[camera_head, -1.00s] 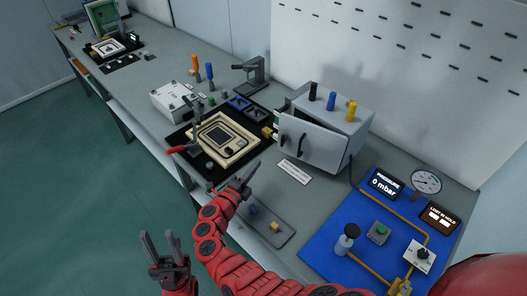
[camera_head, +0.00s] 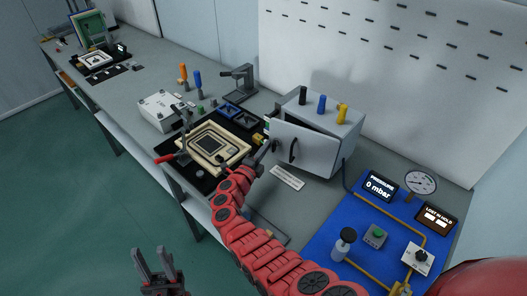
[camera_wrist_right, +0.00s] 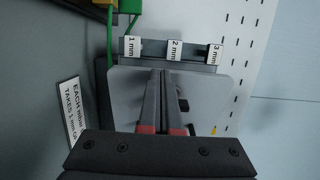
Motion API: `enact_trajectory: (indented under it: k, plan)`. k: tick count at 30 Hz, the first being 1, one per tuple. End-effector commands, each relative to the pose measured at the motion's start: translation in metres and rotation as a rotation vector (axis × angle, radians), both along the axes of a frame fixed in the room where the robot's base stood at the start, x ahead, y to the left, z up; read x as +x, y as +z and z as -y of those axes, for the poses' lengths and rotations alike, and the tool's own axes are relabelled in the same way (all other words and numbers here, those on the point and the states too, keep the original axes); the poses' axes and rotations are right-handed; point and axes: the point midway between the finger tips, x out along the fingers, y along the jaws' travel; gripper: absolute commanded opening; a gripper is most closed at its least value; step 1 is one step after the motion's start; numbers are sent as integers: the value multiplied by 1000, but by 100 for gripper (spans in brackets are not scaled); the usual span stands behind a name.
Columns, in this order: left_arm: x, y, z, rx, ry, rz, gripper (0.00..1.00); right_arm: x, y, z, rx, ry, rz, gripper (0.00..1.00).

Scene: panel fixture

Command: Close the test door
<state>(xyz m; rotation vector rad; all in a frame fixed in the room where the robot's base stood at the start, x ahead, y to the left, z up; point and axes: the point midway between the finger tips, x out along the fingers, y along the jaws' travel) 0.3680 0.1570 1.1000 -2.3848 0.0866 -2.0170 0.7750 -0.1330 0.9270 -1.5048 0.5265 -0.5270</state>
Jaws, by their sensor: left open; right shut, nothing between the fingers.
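The test door (camera_head: 316,154) is a light grey panel with a dark bar handle (camera_head: 293,150) on the front of a grey box (camera_head: 335,122). It stands ajar, with a dark gap along its top. My right gripper (camera_head: 267,148) is shut and empty, near the door's left edge, left of the handle. In the right wrist view, the shut fingers (camera_wrist_right: 166,78) lie in front of the pale door panel (camera_wrist_right: 208,88); contact cannot be told. My left gripper (camera_head: 154,260) is open and empty at the lower left, over the floor, away from the bench.
Black, blue and yellow plugs (camera_head: 322,103) stand on the box. A fixture with a framed device (camera_head: 212,143) lies left of the door. A blue panel (camera_head: 330,225) with a gauge and valves is at the right. A label plate (camera_head: 287,178) lies before the box.

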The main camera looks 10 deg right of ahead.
Motion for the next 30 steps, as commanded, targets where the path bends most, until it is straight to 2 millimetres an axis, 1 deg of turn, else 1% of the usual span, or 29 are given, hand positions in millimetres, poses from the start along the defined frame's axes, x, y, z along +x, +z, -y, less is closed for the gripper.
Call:
enact_trajectory:
  k: [4, 7, 8, 13, 21, 25, 27, 30]
  plan:
    - [0, -1, 0, 0, 0, 0, 42, 0, 0, 0, -1, 0, -1, 0]
    - [0, -10, 0, 0, 0, 0, 42, 3, -4, 0, 3, -11, 1, 0]
    - [0, -15, 0, 0, 0, 0, 42, 4, -7, 0, 4, -17, 1, 0]
    - [0, -55, 0, 0, 0, 0, 42, 15, -17, 2, 14, -82, 0, 0]
    - [0, -112, 0, 0, 0, 0, 42, 27, -15, 10, 14, -194, -1, 0]
    - [0, -131, 0, 0, 0, 0, 42, 27, -10, 14, 7, -238, 1, 0]
    - [0, -136, 0, 0, 0, 0, 42, 27, -5, 16, 4, -254, 1, 0]
    - [0, -138, 0, 0, 0, 0, 42, 27, -2, 17, -1, -265, -1, 0]
